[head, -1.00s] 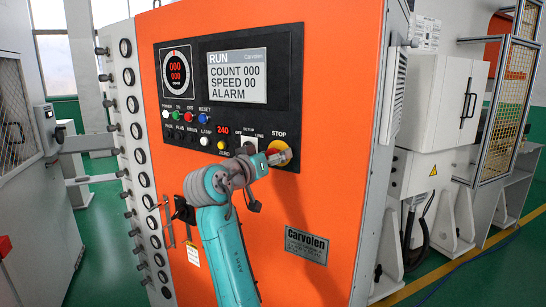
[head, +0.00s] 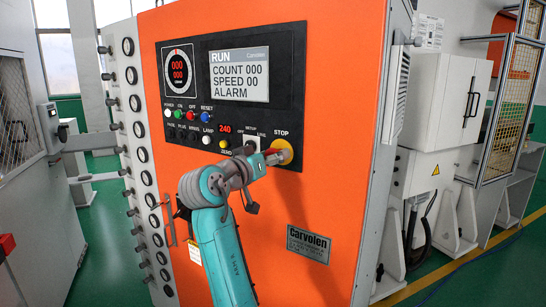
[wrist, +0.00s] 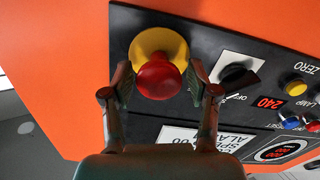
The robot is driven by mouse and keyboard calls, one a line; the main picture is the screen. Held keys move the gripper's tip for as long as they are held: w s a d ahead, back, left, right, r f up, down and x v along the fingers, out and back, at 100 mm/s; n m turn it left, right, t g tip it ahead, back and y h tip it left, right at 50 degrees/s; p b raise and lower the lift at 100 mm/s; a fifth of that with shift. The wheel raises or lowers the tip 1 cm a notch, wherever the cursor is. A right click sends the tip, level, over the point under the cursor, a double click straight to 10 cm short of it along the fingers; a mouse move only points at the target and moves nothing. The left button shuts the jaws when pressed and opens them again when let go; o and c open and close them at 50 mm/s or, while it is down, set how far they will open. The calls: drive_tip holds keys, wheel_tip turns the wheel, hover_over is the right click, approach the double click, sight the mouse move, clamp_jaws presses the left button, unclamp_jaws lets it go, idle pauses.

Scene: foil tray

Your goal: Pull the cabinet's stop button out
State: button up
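The stop button has a red mushroom head on a round yellow base. In the wrist view the button (wrist: 158,78) sits between my gripper's two fingers, with a visible gap on the right and a smaller one on the left. My gripper (wrist: 161,86) is open around the red head. In the head view the yellow base of the button (head: 284,148) shows under the word STOP, and my gripper (head: 275,157) partly covers the red head. The button is on the black panel (head: 180,149) of the orange cabinet (head: 340,100). Contact with the fingers cannot be told.
A black selector switch (wrist: 238,76) is close beside the right finger in the wrist view. Small coloured buttons and a screen (head: 239,75) reading RUN share the panel. A white cabinet (head: 440,90) stands to the right behind.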

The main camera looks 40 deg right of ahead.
idle(0.3)
drive_tip(key=v, duration=1.2)
